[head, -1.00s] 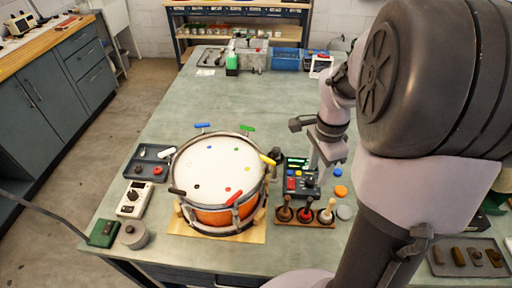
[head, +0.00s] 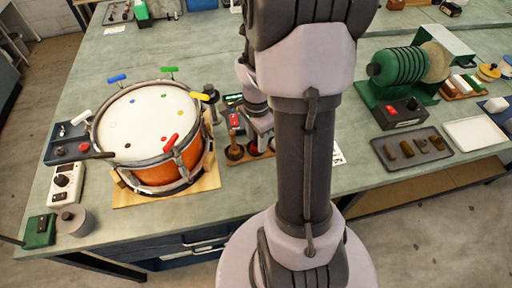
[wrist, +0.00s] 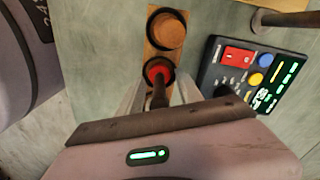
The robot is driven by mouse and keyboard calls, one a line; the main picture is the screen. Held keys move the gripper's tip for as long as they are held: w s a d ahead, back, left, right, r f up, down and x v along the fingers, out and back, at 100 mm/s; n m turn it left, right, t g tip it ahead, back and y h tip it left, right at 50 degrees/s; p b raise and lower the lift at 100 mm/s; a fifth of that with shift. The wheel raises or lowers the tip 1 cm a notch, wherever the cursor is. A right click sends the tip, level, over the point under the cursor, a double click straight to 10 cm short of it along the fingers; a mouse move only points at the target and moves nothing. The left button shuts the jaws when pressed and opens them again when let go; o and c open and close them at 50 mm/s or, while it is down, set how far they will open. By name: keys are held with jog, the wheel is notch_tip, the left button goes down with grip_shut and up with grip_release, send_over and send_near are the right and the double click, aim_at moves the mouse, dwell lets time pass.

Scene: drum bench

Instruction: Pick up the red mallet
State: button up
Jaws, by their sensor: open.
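The red mallet (wrist: 158,71) stands in a wooden rack (wrist: 156,50), seen from above in the wrist view, with its dark handle toward my gripper. My gripper (wrist: 160,88) is open, with one pale finger on each side of that handle. I cannot tell whether either finger touches it. A brown mallet (wrist: 168,30) stands beside the red one in the rack. In the head view the rack (head: 238,160) sits right of the drum, partly behind my arm. There, my fingertips and the red mallet cannot be made out clearly.
A control box (wrist: 250,75) with lit buttons is close to the right of the rack. The drum (head: 150,125) on its wooden board stands left of it. A green coil machine (head: 405,75) and a tray of small blocks (head: 412,150) lie further right.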

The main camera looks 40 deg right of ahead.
jog(key=shift+r, duration=0.15)
jog(key=shift+c, duration=1)
grip_shut()
